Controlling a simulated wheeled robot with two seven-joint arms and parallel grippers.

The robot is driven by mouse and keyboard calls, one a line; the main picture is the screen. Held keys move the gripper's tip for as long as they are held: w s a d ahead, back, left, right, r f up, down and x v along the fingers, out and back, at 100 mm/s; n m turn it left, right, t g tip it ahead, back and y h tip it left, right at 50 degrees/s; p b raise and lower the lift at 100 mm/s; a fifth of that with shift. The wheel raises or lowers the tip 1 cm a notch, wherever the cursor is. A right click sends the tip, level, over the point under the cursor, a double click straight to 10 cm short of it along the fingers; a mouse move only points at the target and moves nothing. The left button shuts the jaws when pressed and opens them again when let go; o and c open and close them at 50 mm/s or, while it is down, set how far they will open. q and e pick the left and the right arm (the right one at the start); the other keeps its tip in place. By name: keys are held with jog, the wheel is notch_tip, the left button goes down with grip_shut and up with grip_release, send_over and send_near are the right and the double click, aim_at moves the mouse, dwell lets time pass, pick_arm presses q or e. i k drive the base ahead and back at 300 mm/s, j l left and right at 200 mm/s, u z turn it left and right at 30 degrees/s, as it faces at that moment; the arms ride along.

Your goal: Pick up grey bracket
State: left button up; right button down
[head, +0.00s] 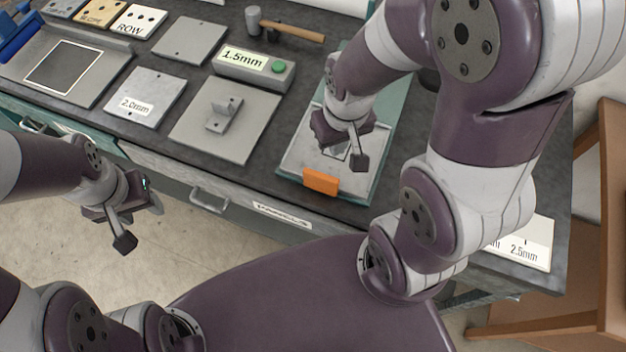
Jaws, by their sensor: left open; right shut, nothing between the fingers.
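The grey bracket (223,114) is a small L-shaped piece with one upright flange. It rests on a flat grey plate (248,146) in the middle of the bench. My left gripper (124,238) is open and empty, in front of the bench's front edge, to the left of the bracket and lower in the picture. My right gripper (357,160) is shut and empty, to the right of the bracket, over a metal tray or plate with an orange block (321,181) at its front. Neither gripper touches the bracket.
A box labelled 1.5mm with a green button (278,69) stands behind the bracket's plate. A hammer (292,31) lies at the back. A 2.0mm plate (143,97) lies to the left. A brown wooden chair or frame (606,200) stands at the right.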

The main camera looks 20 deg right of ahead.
aim_at(225, 110)
jog(key=i+j, duration=0.2)
jog(key=j, duration=0.15)
jog(key=i+j, duration=0.15)
jog(key=j, duration=0.2)
jog(key=i+j+z, duration=0.1)
jog(key=j, duration=0.25)
jog(key=i+j, duration=0.25)
jog(key=z, duration=0.45)
jog(key=j+z, duration=0.1)
jog(key=z, duration=0.85)
jog(key=j+z, duration=0.1)
jog(key=z, duration=0.85)
